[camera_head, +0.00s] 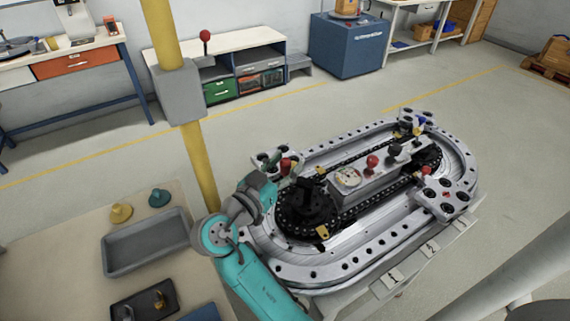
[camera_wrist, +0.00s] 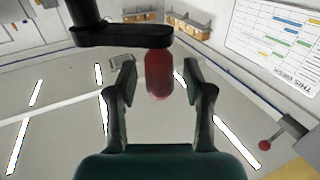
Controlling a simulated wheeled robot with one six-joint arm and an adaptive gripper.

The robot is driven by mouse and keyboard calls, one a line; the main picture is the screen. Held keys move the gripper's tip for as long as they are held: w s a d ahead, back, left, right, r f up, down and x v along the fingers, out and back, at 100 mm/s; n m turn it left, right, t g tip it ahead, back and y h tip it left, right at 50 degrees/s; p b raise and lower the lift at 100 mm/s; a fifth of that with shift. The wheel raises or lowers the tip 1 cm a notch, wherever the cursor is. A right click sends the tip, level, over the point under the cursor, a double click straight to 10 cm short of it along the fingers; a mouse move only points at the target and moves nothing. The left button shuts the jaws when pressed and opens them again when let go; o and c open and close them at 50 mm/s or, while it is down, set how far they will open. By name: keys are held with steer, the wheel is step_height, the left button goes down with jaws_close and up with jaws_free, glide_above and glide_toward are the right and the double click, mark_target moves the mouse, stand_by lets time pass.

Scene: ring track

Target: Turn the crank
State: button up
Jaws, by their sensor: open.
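The crank shows in the wrist view as a black arm (camera_wrist: 135,37) with a red rounded handle (camera_wrist: 158,76) hanging from it. My gripper (camera_wrist: 159,82) is open, with one finger on each side of the handle. Gaps show between the handle and both fingers; I cannot tell how deep it sits between them. In the head view, my gripper is at the left end of the ring track (camera_head: 375,248), beside the black hub (camera_head: 306,204). A red piece (camera_head: 285,165) shows just beyond it; whether this is the crank handle is unclear.
The track carries carriages with black holes, one at the right (camera_head: 445,195). A red knob (camera_head: 372,161) stands at its middle. A yellow post (camera_head: 197,150) with a grey box rises behind my arm. A table with a grey tray (camera_head: 146,240) is at left. Floor behind the track is clear.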

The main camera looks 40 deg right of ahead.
jaws_close()
steer(key=shift+s+a+n+t+y, duration=0.25)
steer(key=shift+n+t+y, duration=0.15)
steer(key=shift+n+t, duration=0.4)
steer(key=shift+s+a+n+t+y, duration=0.25)
steer(key=shift+n+t+y, duration=0.2)
steer(key=shift+t, duration=0.6)
steer(key=shift+s+a+n+t+y, duration=0.15)
steer(key=shift+a+n+t+y, duration=0.15)
steer(key=shift+n+t, duration=0.5)
jaws_free()
steer(key=shift+a, duration=0.1)
steer(key=v, duration=1.2)
